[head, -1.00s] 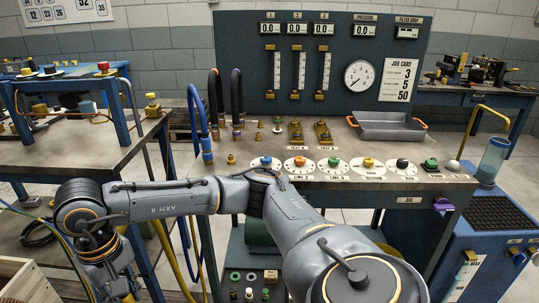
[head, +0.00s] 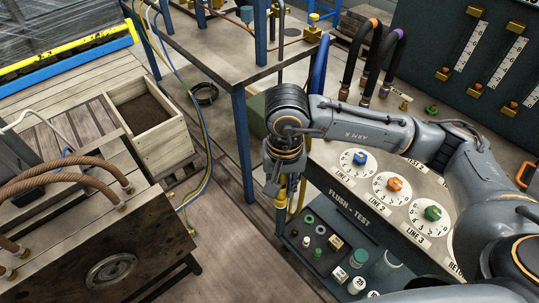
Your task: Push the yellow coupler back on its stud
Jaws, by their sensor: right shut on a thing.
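My right gripper (head: 284,190) points down beside the left front end of the flush test bench (head: 345,198). It is shut on a small yellow piece (head: 281,199) that I take to be the yellow coupler; the fingers hide most of it. A yellow upright length (head: 300,196) shows just right of the fingers; I cannot tell whether it joins the held piece. A blue hose (head: 319,68) rises behind my right arm. I cannot make out the coupler's stud; my arm covers part of the bench top. My left gripper is out of view.
Several small parts lie on the lower shelf (head: 300,262). A wooden crate (head: 152,150) and a cart with brown hoses (head: 90,240) stand at left; open floor lies between.

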